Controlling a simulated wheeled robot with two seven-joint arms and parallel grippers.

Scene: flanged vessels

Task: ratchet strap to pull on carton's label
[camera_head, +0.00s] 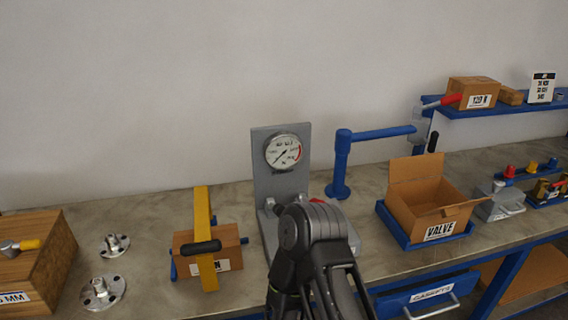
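A yellow strap (203,221) runs over a small brown box (224,242) on the bench at left of centre. A black handle (202,247) crosses the strap in front, and blue parts show at the box's sides. A carton (473,91) on the blue shelf at upper right has a label (479,101) that seems to read 120 N. One dark arm of mine rises at bottom centre, right of the strapped box and apart from it. No fingertips of either gripper can be made out.
A pressure gauge (283,152) on a grey stand is behind my arm. A blue post with a bar (341,163) stands right of it. An open VALVE box (428,207) sits in a blue tray. Flanges (103,292) and a wooden block (42,254) are at left.

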